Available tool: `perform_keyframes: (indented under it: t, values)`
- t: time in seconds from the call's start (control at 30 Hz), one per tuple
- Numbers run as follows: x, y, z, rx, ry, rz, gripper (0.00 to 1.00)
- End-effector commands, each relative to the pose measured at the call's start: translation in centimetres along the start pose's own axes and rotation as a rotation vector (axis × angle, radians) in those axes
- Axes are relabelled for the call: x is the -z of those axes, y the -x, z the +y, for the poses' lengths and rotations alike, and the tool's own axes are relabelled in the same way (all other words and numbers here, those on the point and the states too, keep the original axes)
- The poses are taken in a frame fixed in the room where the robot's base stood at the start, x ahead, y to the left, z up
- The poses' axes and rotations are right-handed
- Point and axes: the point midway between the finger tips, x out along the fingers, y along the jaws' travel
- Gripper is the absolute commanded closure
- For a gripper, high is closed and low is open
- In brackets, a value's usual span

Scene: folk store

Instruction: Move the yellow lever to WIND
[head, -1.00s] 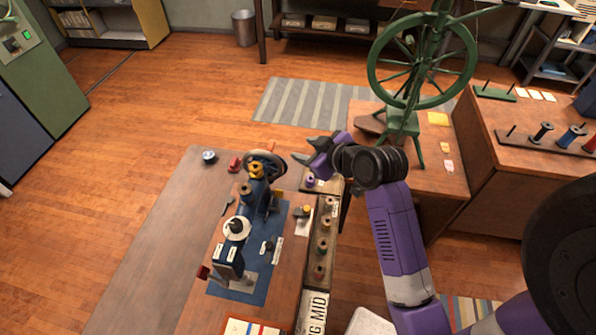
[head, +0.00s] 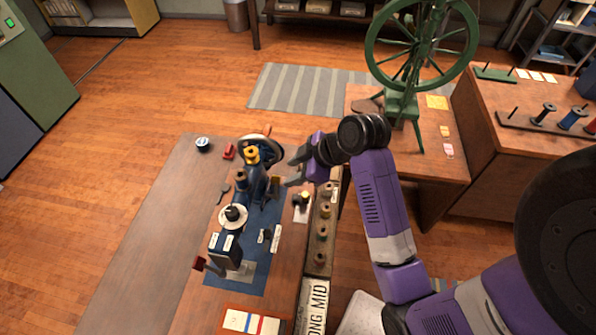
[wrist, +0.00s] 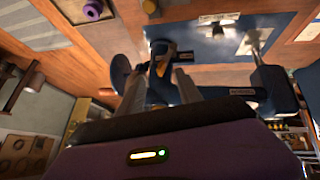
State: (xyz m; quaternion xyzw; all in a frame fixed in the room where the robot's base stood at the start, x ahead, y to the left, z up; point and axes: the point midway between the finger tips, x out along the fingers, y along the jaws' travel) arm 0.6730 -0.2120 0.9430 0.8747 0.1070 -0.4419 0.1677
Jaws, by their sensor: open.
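The blue sewing machine (head: 228,250) stands on a blue mat on the table. A yellow piece (head: 252,155), apparently the lever, sits at its back end by the handwheel (head: 270,148); its marking cannot be read. My gripper (head: 292,170) is open and empty, just right of the handwheel, its fingers pointing left toward the machine. In the wrist view the two fingers (wrist: 158,76) stand apart, with the yellow piece (wrist: 160,58) showing between their tips. I cannot tell whether they touch it.
A spool tray (head: 318,262) lies right of the machine. A green spinning wheel (head: 402,105) stands on the table behind. Floor at left is clear.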

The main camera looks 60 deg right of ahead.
Motion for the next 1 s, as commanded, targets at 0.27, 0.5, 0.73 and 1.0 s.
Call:
perform_keyframes:
  t: [0.27,0.5,0.73,1.0]
  values:
    - [-0.2,-2.3,0.0,-0.001,0.0,0.0,0.58]
    - [-0.2,-4.1,-0.1,-0.001,-0.001,0.0,0.58]
    - [-0.2,-5.8,-0.1,0.0,0.001,0.0,0.58]
    - [0.1,-5.7,0.0,0.0,-0.001,0.0,0.58]
